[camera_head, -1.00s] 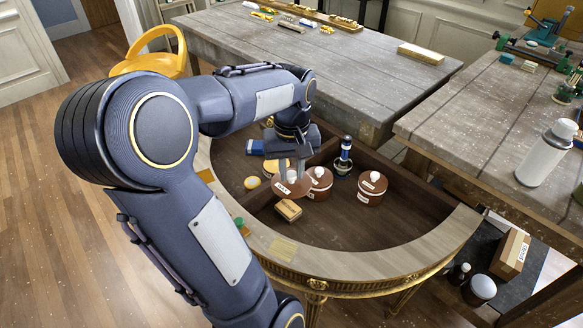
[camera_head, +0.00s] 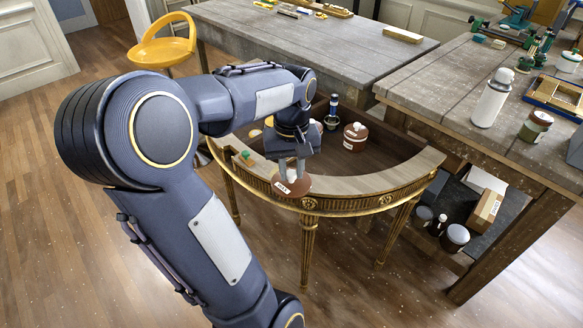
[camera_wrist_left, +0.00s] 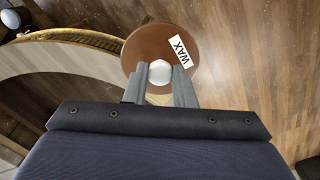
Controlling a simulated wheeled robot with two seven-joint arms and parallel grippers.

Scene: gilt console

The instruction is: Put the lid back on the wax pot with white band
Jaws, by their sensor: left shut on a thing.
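My left gripper (camera_head: 291,171) is shut on the white knob of a brown round lid with a WAX label (camera_head: 295,187). In the left wrist view the knob sits between the fingertips (camera_wrist_left: 159,73), with the lid (camera_wrist_left: 150,48) beyond them. The lid is in the air by the console's front rim, and wood floor shows beyond it. A brown pot with a white knob and pale label (camera_head: 355,138) stands inside the console at the right. My gripper and arm hide much of the interior. I cannot tell which pot has the white band. My right gripper is not in view.
The curved gilt console (camera_head: 385,183) has a raised pale rim. A blue-banded bottle (camera_head: 333,106) stands inside it. Grey worktables (camera_head: 330,45) stand behind and at the right, one with a white spray can (camera_head: 492,98). Floor in front is clear.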

